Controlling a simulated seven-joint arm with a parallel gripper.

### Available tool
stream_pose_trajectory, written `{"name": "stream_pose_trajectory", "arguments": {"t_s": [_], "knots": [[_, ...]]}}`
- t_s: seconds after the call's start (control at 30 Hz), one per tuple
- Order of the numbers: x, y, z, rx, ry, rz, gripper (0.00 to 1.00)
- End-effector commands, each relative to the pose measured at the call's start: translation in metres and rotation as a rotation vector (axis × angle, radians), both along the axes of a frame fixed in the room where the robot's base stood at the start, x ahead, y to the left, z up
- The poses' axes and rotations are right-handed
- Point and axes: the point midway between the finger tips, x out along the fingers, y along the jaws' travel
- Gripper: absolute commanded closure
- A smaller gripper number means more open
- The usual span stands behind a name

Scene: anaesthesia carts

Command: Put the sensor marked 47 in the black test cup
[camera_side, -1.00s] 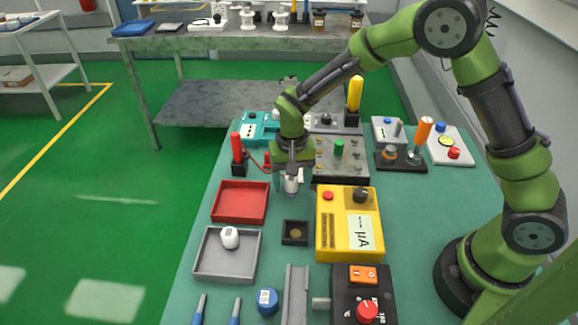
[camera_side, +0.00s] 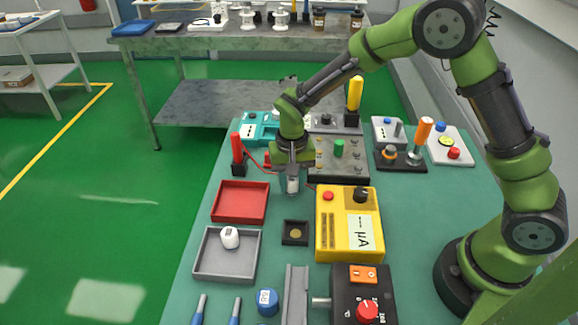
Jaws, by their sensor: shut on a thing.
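My gripper (camera_side: 292,178) is shut on a small whitish cylinder (camera_side: 292,186), which hangs upright below it, right of the red tray. I cannot read any marking on it. The black test cup (camera_side: 285,241), a small square dark holder with a brownish round bottom, stands nearer the camera, almost straight below the gripper in the picture and apart from it. Another white sensor (camera_side: 230,237) with a small dark mark lies in the grey tray. A blue round piece with a white label (camera_side: 267,302) stands at the front; its number is too small to read surely.
A red tray (camera_side: 240,201) and a grey tray (camera_side: 197,270) lie left of the cup. A yellow meter (camera_side: 325,220) stands close on its right. A grey rail (camera_side: 296,296) and a black box with a red knob (camera_side: 342,299) are in front.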

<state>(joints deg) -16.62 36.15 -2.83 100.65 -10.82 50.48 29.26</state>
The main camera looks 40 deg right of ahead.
Motion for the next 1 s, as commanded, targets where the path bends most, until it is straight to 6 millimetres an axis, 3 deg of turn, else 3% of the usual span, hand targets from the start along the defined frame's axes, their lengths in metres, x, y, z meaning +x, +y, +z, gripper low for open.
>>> {"name": "stream_pose_trajectory", "arguments": {"t_s": [0.4,0.63,0.77,1.0], "knots": [[0.001,0.000,0.076,0.001,-0.006,0.000,0.96],[-0.005,-0.002,0.096,0.000,-0.003,0.120,0.96],[-0.017,-0.021,0.109,-0.001,-0.005,0.294,0.96],[-0.044,-0.076,0.149,-0.002,-0.008,0.538,0.96]]}}
